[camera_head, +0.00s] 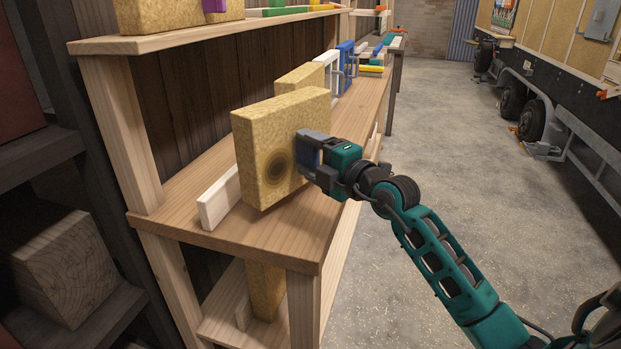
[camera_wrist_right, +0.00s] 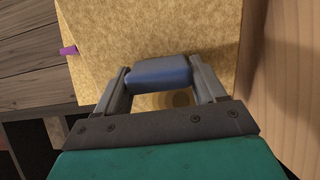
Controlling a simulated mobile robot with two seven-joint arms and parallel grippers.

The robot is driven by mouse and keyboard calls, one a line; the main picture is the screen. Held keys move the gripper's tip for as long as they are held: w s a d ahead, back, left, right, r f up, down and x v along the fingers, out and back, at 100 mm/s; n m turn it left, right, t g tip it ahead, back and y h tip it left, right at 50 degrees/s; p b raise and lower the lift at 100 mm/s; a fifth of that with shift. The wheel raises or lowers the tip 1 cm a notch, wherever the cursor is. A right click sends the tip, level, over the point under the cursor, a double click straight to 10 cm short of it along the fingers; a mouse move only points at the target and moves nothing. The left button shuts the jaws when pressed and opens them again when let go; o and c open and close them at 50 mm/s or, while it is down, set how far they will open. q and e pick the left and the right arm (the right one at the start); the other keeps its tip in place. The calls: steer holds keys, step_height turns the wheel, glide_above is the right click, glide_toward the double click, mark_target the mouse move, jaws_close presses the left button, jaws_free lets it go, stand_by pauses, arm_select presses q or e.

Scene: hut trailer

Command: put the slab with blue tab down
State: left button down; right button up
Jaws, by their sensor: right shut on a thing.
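The slab (camera_head: 270,137) is a thick, tan, speckled board, upright over the near end of the middle wooden shelf (camera_head: 190,195) in the head view. It has a dark round mark on its near face. Its blue tab (camera_wrist_right: 160,72) is between the fingers of my right gripper (camera_head: 312,155), which is shut on it from the right. In the right wrist view the gripper (camera_wrist_right: 162,85) shows the tab in front of the slab's face. Whether the slab's bottom edge touches the shelf is hard to tell. My left gripper is not in view.
A white bar (camera_head: 215,203) lies on the shelf just left of the slab. Another tan slab (camera_head: 300,75), a white frame (camera_head: 328,68) and a blue one (camera_head: 345,66) stand behind. An upper shelf (camera_head: 160,37) overhangs at the left.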

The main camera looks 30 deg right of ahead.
mark_target(310, 169)
step_height(310, 169, down, 4)
steer(key=shift+r+b, duration=0.1)
steer(key=shift+b, duration=0.45)
steer(key=shift+f, duration=0.2)
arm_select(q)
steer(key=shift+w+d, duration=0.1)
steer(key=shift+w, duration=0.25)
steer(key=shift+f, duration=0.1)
arm_select(e)
steer(key=shift+f, duration=0.1)
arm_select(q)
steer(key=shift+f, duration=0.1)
arm_select(e)
steer(key=o, duration=1.1)
